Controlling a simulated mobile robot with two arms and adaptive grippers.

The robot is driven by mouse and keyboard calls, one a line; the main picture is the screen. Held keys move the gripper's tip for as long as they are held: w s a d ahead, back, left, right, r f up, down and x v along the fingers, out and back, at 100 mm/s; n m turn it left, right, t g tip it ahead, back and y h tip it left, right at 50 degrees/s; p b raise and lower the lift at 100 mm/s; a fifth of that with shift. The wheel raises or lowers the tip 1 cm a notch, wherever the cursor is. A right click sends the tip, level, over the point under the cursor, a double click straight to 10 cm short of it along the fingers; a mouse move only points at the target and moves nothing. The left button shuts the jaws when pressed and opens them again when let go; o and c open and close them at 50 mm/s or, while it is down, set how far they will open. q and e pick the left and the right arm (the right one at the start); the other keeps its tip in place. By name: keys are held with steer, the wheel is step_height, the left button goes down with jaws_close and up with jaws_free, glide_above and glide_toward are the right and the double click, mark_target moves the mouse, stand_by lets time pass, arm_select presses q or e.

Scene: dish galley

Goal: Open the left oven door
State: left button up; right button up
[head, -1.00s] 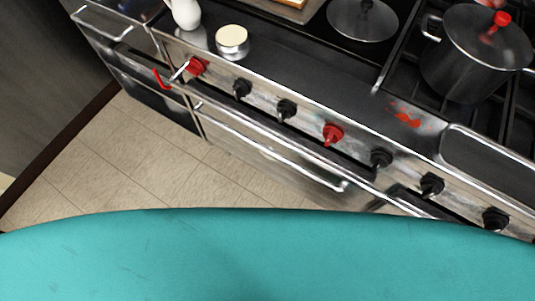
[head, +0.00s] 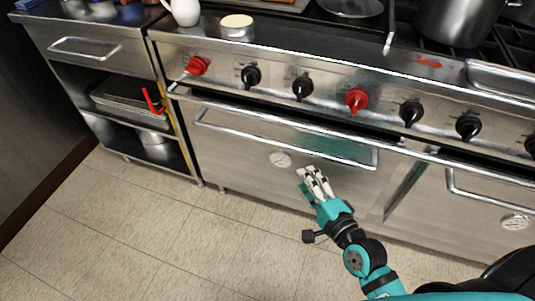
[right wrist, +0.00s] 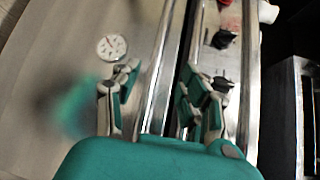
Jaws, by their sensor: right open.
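The left oven door (head: 235,150) is a steel panel with a round dial, and it looks closed in the head view. Its long bar handle (head: 290,142) runs across the upper part of the door. My right gripper (head: 314,174) is in front of the door, below the handle in the head view, with its fingers pointing up. In the right wrist view the open fingers (right wrist: 163,85) stand on either side of the handle bar (right wrist: 166,60) in the picture. I cannot tell whether they touch it. My left gripper is not in view.
Several red and black knobs (head: 356,99) line the panel above the door. A second oven door (head: 465,215) is at the right. An open shelf unit (head: 125,110) with a red handle-like piece (head: 153,101) stands at the left. The tiled floor (head: 130,235) in front is clear.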

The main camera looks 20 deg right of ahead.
glide_toward(279, 147)
steer(key=w, duration=0.3)
steer(key=x, duration=0.2)
steer(key=b+x, duration=0.1)
steer(key=x, duration=0.2)
steer(key=b+x, duration=0.1)
steer(key=x, duration=0.1)
steer(key=shift+w+a+f, duration=0.3)
steer(key=shift+a, duration=0.1)
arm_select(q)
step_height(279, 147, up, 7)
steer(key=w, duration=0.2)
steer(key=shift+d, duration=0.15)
arm_select(e)
steer(key=shift+w+a, duration=0.1)
steer(key=shift+w, duration=0.4)
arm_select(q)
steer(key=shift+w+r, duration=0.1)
arm_select(e)
steer(key=c, duration=0.9)
jaws_close()
steer(key=shift+f, duration=0.15)
